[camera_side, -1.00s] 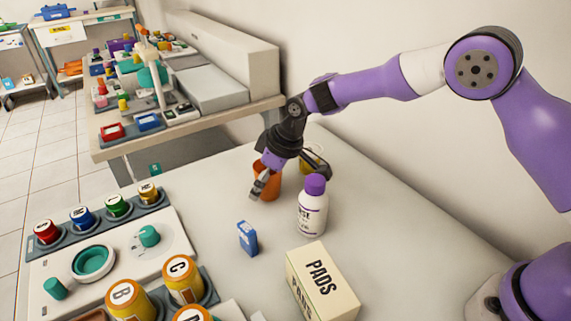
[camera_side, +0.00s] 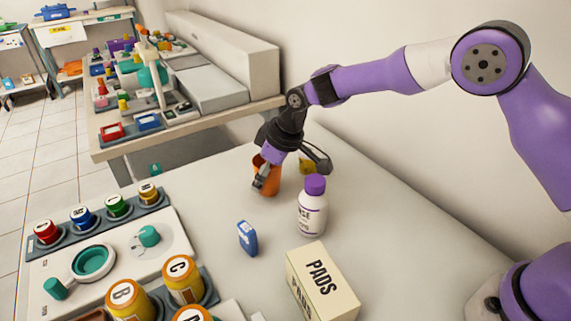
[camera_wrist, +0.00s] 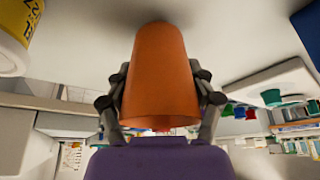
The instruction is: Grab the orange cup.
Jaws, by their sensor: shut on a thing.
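The orange cup (camera_wrist: 160,80) fills the middle of the wrist view, between the two fingers of my gripper (camera_wrist: 161,95). A finger presses against each side of it, so my gripper is shut on the cup. In the side view the orange cup (camera_side: 270,187) shows partly behind my gripper (camera_side: 264,180), near the back of the white table. The cup is tilted in the side view. I cannot tell for sure whether its lower end touches the table.
A white bottle with a purple cap (camera_side: 312,210) stands close to the right of the cup. A yellow container (camera_side: 307,167) stands behind, partly hidden by my gripper. A small blue box (camera_side: 247,238) and a PADS box (camera_side: 320,282) are nearer the front. Table between them is clear.

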